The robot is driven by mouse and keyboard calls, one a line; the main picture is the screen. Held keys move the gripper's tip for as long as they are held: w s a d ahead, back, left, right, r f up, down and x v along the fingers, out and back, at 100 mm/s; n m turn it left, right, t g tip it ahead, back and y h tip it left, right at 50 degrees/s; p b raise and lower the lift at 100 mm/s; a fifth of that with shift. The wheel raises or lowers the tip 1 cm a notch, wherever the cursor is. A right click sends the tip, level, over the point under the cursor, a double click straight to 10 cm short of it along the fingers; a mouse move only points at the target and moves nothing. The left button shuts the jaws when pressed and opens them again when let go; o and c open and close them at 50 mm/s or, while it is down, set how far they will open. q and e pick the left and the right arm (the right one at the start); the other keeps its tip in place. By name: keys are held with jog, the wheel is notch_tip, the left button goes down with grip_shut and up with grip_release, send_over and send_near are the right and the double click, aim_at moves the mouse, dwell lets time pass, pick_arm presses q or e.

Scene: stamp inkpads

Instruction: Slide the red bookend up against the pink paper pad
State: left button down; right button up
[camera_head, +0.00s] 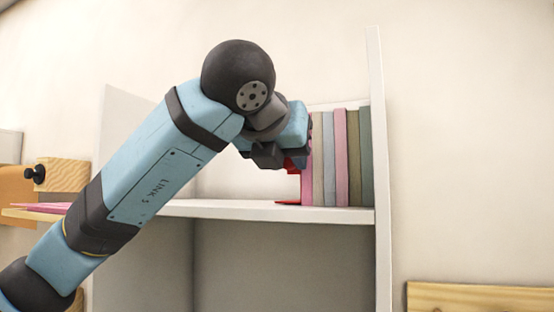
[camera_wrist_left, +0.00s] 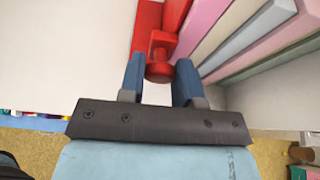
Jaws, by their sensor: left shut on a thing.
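The red bookend (camera_head: 288,203) stands on the white shelf at the left end of a row of upright pads. In the left wrist view its red plate, block and round knob (camera_wrist_left: 160,72) show. My left gripper (camera_head: 272,160) is shut on this knob, with a blue finger on each side in the wrist view (camera_wrist_left: 159,82). The pink paper pad (camera_head: 307,185) is the leftmost of the row, right beside the bookend; it also shows in the wrist view (camera_wrist_left: 205,22). I cannot tell if they touch. My gripper hides much of the bookend. My right gripper is not in view.
More pads (camera_head: 341,160) in beige, grey-blue, pink and olive stand to the right, up to the tall white side panel (camera_head: 377,120). Wooden items (camera_head: 62,172) are at the far left.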

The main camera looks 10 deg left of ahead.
pick_arm(q)
jog(key=c, duration=0.8)
grip_release()
jog(key=shift+a, duration=0.1)
